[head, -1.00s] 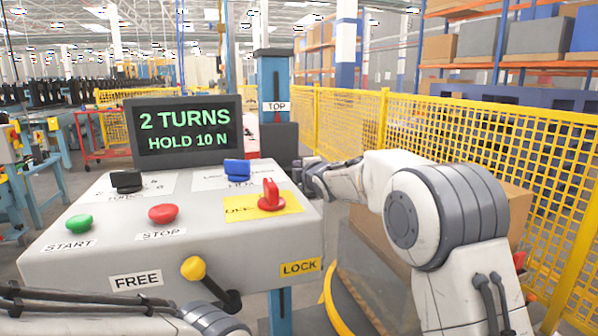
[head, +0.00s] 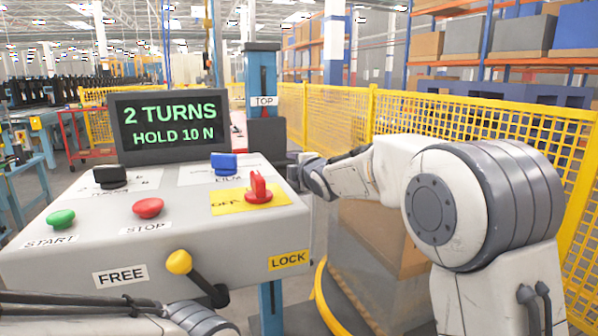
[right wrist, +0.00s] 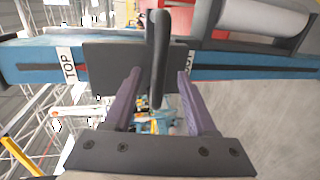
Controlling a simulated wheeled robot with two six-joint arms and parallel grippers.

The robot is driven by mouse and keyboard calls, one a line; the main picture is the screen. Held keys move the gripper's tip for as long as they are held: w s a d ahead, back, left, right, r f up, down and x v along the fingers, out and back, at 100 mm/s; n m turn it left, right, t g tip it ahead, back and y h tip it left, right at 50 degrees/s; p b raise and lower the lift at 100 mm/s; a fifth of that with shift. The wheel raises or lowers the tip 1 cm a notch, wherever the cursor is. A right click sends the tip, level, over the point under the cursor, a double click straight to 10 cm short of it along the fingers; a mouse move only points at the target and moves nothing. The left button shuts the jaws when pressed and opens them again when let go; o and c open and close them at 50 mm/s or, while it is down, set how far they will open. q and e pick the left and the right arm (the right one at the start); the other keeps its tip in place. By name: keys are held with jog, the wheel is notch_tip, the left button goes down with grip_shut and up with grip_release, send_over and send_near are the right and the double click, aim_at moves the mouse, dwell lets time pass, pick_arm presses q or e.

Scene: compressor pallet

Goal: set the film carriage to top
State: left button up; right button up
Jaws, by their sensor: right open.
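The film carriage is a dark block (head: 266,132) on the blue mast (head: 262,72), just below the TOP label (head: 264,101) in the head view. In the right wrist view its dark plate (right wrist: 105,62) lies across the mast, close beside the TOP label (right wrist: 69,66). A black upright handle (right wrist: 158,45) stands out from the plate. My right gripper (right wrist: 159,74) is open, its two purple fingers on either side of the handle with gaps visible. In the head view this gripper (head: 296,168) is beside the console's right edge, partly hidden. My left gripper is out of view.
The console (head: 60,262) carries knobs, buttons and a FREE/LOCK lever (head: 180,262) tilted towards FREE. Its screen (head: 171,124) reads "2 TURNS HOLD 10 N". A yellow mesh fence (head: 440,112) runs at right. A white roll (right wrist: 262,18) shows beside the mast.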

jog(key=v, duration=0.5)
jog(key=shift+s, duration=0.1)
jog(key=s+d+f+m+g+h, duration=0.2)
jog(key=s+d+f+m+g, duration=0.15)
jog(key=s+f+m, duration=0.4)
jog(key=s+d+f+m+g+h, duration=0.25)
jog(key=s+d+f+m, duration=0.2)
jog(key=f, duration=0.65)
jog(key=s+d+f+m+g, duration=0.25)
jog(key=s+f+m, duration=0.2)
jog(key=s, duration=0.45)
jog(key=s+d+f+m+g, duration=0.1)
jog(key=s+f+m+g, duration=0.4)
jog(key=s, duration=0.4)
jog(key=s+a+r+n+g+y, duration=0.1)
jog(key=s+a+r+n, duration=0.25)
jog(key=s+a, duration=0.35)
jog(key=s+a+r+n+g+y, duration=0.1)
jog(key=s+a+r+n, duration=0.1)
jog(key=s+a+n, duration=0.5)
notch_tip(320, 180, up, 31)
jog(key=m+p, duration=0.2)
jog(key=p, duration=2.9)
jog(key=shift+s+d+m+p, duration=0.2)
jog(key=shift+d+m+p, duration=0.15)
jog(key=shift+m, duration=0.05)
